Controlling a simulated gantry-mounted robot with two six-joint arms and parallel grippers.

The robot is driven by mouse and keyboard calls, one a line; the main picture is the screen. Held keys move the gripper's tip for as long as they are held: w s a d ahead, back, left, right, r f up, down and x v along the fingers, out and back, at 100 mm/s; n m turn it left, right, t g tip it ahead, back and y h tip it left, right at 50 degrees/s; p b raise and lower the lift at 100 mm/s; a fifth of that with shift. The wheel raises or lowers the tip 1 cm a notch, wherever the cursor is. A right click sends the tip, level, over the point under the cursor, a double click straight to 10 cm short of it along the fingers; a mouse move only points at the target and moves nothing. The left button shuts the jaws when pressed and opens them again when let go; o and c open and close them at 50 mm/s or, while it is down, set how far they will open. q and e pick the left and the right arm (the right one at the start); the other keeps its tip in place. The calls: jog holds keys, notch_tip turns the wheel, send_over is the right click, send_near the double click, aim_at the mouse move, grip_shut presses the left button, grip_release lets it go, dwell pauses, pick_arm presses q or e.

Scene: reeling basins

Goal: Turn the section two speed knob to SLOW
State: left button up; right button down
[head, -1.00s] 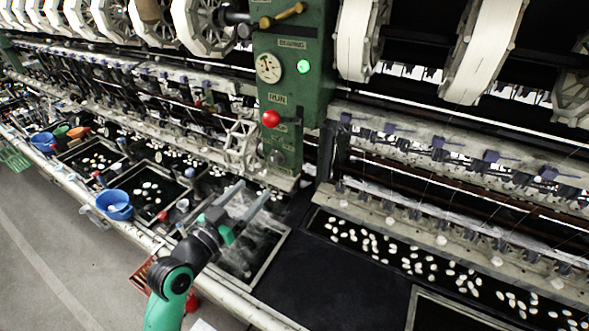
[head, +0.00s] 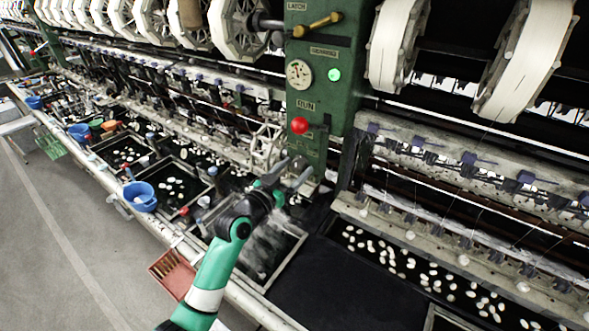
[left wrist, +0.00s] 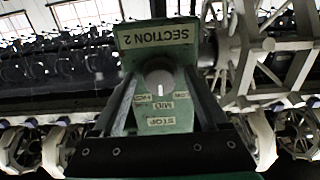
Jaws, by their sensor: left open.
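The section two speed knob (left wrist: 159,76) is a round grey knob on a green panel (left wrist: 180,108) in the left wrist view. Its white pointer line faces the MID label (left wrist: 163,105). A STOP label (left wrist: 161,121) is below MID, and small labels flank the pointer, too blurred to read surely. A SECTION 2 sign (left wrist: 158,38) is above it, inverted. My left gripper (left wrist: 161,84) is open, its fingers on either side of the knob; contact cannot be told. In the head view my left gripper (head: 294,172) is at the green column's lower end and largely hides the knob.
The green column (head: 318,85) carries a gauge (head: 299,74), a green lamp (head: 334,74) and a red knob (head: 299,125). Basins with white cocoons (head: 400,262) lie on both sides. A blue bowl (head: 140,196) and a red tray (head: 172,272) are at left.

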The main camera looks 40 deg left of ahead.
pick_arm(q)
jog(key=c, duration=1.2)
jog(key=shift+n, duration=0.3)
jog(key=n+p, duration=0.1)
jog(key=n, duration=0.3)
jog(key=shift+r, duration=0.1)
jog(key=shift+n+p, duration=1.05)
jog(key=shift+n, duration=1.15)
jog(key=o, duration=1.2)
